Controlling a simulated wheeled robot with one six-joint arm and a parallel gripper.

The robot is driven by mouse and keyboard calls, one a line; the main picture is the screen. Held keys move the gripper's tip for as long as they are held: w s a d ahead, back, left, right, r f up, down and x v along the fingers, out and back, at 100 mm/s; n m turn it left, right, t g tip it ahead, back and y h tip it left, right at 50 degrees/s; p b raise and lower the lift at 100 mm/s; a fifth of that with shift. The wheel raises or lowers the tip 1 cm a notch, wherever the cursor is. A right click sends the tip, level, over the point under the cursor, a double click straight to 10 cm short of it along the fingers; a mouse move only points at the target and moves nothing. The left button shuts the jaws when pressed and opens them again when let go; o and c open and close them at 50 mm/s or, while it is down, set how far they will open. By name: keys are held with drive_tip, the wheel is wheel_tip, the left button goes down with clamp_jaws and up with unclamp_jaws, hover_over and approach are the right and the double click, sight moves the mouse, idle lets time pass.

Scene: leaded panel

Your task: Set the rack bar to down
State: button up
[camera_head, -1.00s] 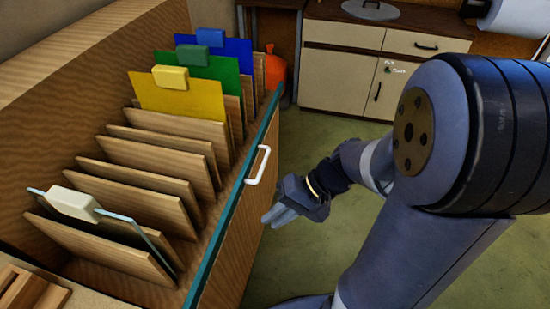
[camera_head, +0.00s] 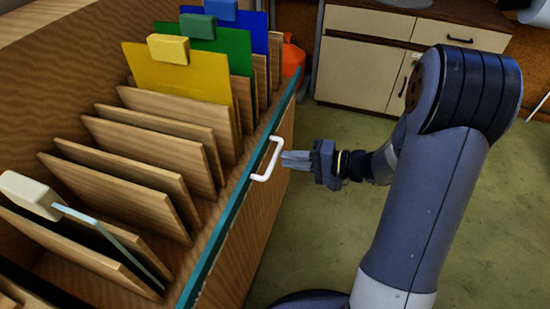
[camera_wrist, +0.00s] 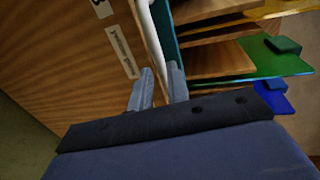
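The rack bar (camera_head: 233,222) is a long teal bar along the top front edge of the wooden rack, with a white handle (camera_head: 268,160) on its outer side. My gripper (camera_head: 284,159) is just right of the handle, its fingers pointing at it. In the wrist view the two fingers (camera_wrist: 160,70) are apart. The white handle (camera_wrist: 152,38) runs down toward the gap between them, and the teal bar (camera_wrist: 167,36) is just right of it. I cannot tell whether the fingers touch the handle.
The rack holds several wooden dividers and yellow (camera_head: 185,82), green (camera_head: 228,50) and blue (camera_head: 255,35) sheets at the back. A clear pane with a white block (camera_head: 30,194) stands at the front. Labels (camera_wrist: 122,52) mark the rack's face. Green floor lies open before a cabinet (camera_head: 362,70).

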sight(275, 156)
drive_tip(key=shift+x, duration=2.45)
drive_tip(key=shift+c, duration=0.4)
clamp_jaws()
